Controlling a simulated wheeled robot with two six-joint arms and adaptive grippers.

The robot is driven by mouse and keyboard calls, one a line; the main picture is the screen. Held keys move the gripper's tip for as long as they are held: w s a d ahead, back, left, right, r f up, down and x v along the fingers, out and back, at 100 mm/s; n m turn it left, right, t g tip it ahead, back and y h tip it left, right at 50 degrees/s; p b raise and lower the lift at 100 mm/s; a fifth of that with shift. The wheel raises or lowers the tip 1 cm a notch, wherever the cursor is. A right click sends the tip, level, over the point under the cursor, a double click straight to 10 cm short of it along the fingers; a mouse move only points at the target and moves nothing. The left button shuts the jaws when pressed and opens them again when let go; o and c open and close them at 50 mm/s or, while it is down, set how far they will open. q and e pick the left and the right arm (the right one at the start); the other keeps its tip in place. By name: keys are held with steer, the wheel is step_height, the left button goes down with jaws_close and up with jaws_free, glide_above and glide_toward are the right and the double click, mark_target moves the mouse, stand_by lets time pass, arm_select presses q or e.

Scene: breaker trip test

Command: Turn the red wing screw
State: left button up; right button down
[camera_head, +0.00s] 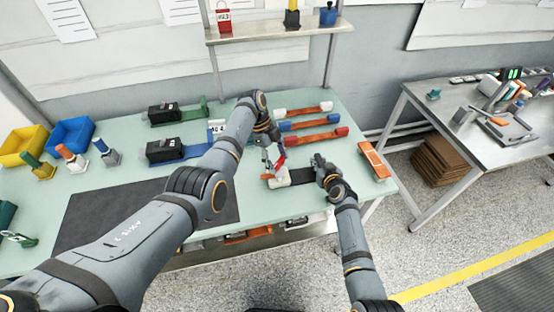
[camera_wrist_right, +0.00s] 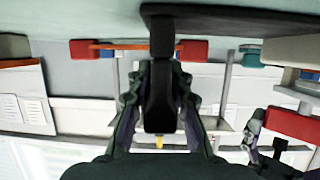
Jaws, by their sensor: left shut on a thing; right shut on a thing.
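The red wing screw (camera_head: 279,162) shows as a small red shape just above a white block (camera_head: 279,181) near the table's front edge. My left gripper (camera_head: 271,160) reaches down from above and is shut at the red piece, its fingers partly hiding it. A black bar (camera_head: 299,175) runs from the white block to the right. My right gripper (camera_head: 319,170) is shut on the bar's right end. In the right wrist view the black bar (camera_wrist_right: 161,95) sits between my right fingers, and a large red part (camera_wrist_right: 293,125) shows at the right edge beside my left gripper (camera_wrist_right: 252,128).
Red, blue and white-ended bars (camera_head: 310,123) lie behind on the table. An orange block (camera_head: 374,160) lies at the right edge. Black devices with blue (camera_head: 180,150) and green ends stand to the left. A dark mat (camera_head: 100,215) covers the front left. A shelf (camera_head: 280,31) stands behind.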

arm_select(q)
steer(key=n+t, duration=0.1)
steer(key=n, duration=0.3)
steer(key=shift+s+f+h, duration=0.1)
steer(key=shift+h, duration=0.2)
steer(key=shift+s+n+t, duration=0.15)
steer(key=shift+n+t, duration=0.85)
steer(key=shift+n, duration=1.2)
steer(key=o, duration=1.2)
steer(key=shift+c, duration=0.2)
